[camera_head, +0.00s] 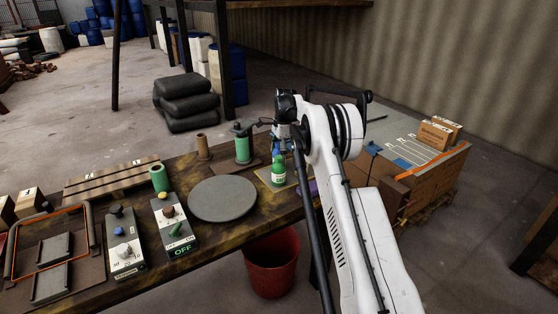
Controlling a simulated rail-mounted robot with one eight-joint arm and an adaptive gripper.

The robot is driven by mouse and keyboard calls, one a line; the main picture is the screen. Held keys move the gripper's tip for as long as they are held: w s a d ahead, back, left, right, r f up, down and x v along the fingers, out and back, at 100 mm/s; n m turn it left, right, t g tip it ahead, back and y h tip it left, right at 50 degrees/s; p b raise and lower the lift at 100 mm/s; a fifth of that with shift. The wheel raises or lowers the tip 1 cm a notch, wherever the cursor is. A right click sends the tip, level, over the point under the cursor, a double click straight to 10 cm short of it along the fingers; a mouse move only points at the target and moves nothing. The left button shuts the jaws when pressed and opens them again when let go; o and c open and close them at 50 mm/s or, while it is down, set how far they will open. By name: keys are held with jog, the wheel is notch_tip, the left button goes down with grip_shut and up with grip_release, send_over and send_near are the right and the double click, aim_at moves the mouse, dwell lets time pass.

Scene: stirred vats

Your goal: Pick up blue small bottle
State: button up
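A small blue shape (276,147), which looks like the blue small bottle, shows just behind the green bottle at the table's far right end. Most of it is hidden by my arm's end and the green bottle. The green bottle (278,173) with a white label stands upright on a tan square mat. My gripper (284,143) is over this end of the table, close to the blue shape. Its fingers are too small and covered to tell whether they are open, shut, or touching the bottle.
A round grey plate (222,199) lies left of the green bottle. A green cylinder (243,147) with a valve stands behind the plate. Two switch boxes, one being the OFF box (177,226), sit at the front. A red bucket (272,268) stands on the floor below.

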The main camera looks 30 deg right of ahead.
jog(key=c, duration=1.5)
jog(key=shift+o, duration=0.2)
jog(key=shift+r, duration=0.15)
